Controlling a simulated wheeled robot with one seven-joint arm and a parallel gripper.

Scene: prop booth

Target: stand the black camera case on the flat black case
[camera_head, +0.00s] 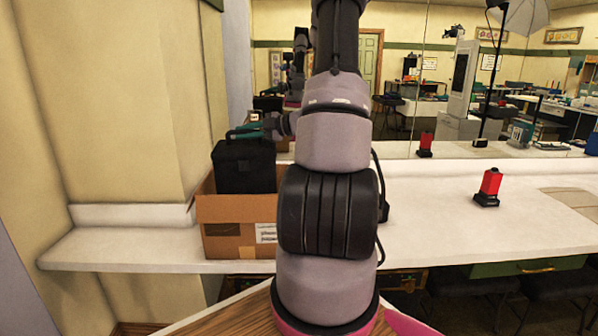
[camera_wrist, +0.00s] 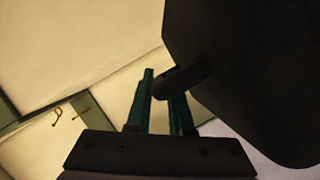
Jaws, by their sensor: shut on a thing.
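The black camera case (camera_head: 245,166) is upright at the left of the white counter, with its lower part hidden behind the front wall of a cardboard box (camera_head: 228,212). I cannot tell whether it touches the bottom of the box. My gripper (camera_head: 240,132) has teal fingers and is at the top of the case. In the wrist view my gripper (camera_wrist: 163,88) is shut on the case's dark handle (camera_wrist: 184,79), and the dark case body (camera_wrist: 250,70) fills the right side. I cannot make out the flat black case; my arm covers the middle of the head view.
The white counter (camera_head: 430,215) is clear right of my arm up to a red and black device (camera_head: 488,187). A brownish flat patch (camera_head: 577,202) lies at the far right. A mirror (camera_head: 400,130) stands behind the counter, and a beige wall (camera_head: 120,110) closes the left side.

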